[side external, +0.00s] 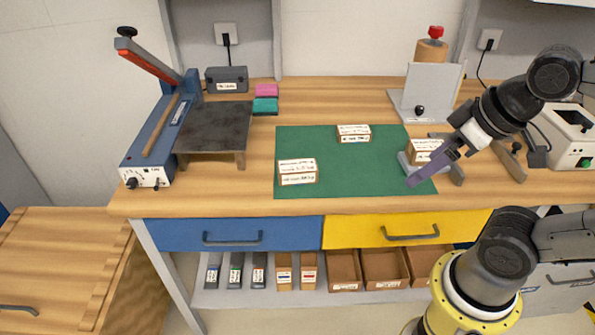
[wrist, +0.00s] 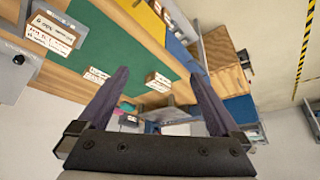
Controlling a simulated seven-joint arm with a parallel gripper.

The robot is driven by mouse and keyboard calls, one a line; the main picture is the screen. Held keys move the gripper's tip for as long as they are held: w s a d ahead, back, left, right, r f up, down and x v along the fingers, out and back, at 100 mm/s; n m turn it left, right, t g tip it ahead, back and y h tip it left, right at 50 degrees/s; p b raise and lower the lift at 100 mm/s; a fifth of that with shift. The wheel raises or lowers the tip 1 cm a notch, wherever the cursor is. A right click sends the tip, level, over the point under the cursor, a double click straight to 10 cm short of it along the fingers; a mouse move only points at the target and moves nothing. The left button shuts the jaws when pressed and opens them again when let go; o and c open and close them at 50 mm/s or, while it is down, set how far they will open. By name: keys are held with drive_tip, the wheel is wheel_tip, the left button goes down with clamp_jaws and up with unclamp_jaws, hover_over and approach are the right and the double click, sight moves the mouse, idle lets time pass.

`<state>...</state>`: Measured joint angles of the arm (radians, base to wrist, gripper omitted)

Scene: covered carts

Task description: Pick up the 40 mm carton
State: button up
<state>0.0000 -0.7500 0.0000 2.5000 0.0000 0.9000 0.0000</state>
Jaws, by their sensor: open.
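Three white-topped cartons with brown sides and printed labels are in the side view; I cannot read which is 40 mm. One carton (side external: 298,172) sits at the front left of the green mat (side external: 335,186), and another carton (side external: 354,133) sits at its back middle. A third carton (side external: 424,147) stands at the right, partly hidden behind my gripper (side external: 411,182).
A blue lever machine (side external: 150,140) with a dark plate is at the left, and a grey stand (side external: 432,87) is at the back right. The mat's middle is clear between the cartons.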

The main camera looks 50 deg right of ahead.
idle(0.3)
drive_tip(key=w+r+n, duration=0.5)
drive_tip(key=w+r, duration=0.1)
drive_tip(key=r, duration=0.1)
drive_tip(key=n+g, duration=0.5)
drive_tip(key=g, duration=0.1)
hover_over(297, 165)
drive_tip(key=f, duration=1.2)
drive_tip(key=a+f, duration=0.1)
drive_tip(key=f, duration=0.5)
drive_tip(key=shift+f, duration=0.15)
drive_tip(key=shift+d+f, duration=0.15)
drive_tip(key=shift+f, duration=0.85)
drive_tip(key=shift+d+f, duration=0.2)
drive_tip(key=shift+f, duration=0.75)
drive_tip(key=shift+d+f, duration=0.15)
drive_tip(key=shift+f, duration=0.85)
